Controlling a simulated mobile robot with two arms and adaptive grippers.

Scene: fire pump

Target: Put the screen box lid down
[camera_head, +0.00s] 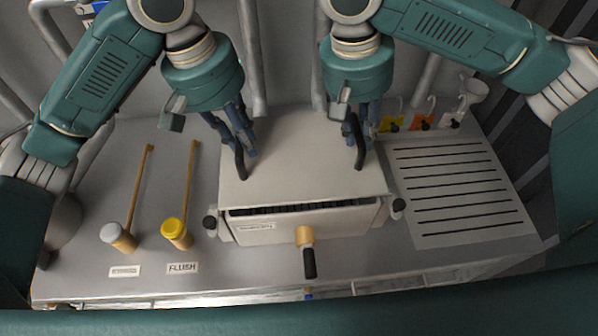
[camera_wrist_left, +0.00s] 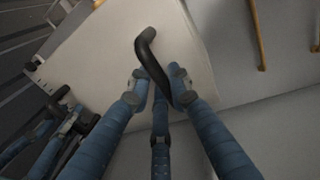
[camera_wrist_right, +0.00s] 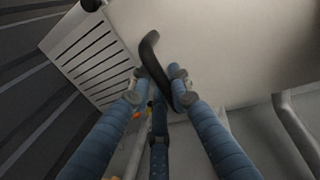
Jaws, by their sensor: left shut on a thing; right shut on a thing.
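The screen box lid (camera_head: 300,160) is a pale flat panel on top of the screen box (camera_head: 345,222). A dark slotted gap shows along the lid's front edge. The lid has two black handles. My left gripper (camera_head: 240,152) is shut on the left black handle (camera_head: 241,165), which also shows in the left wrist view (camera_wrist_left: 148,52). My right gripper (camera_head: 361,140) is shut on the right black handle (camera_head: 359,158), also seen in the right wrist view (camera_wrist_right: 151,58). Whether the lid's back edge touches the box is hidden by my arms.
Two long-handled valves, one white-capped (camera_head: 112,233) and one yellow-capped (camera_head: 175,229), stand left of the box. A black-tipped handle (camera_head: 308,262) sticks out in front. A slotted drain panel (camera_head: 455,188) lies at right, with coloured tags (camera_head: 421,122) behind it.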

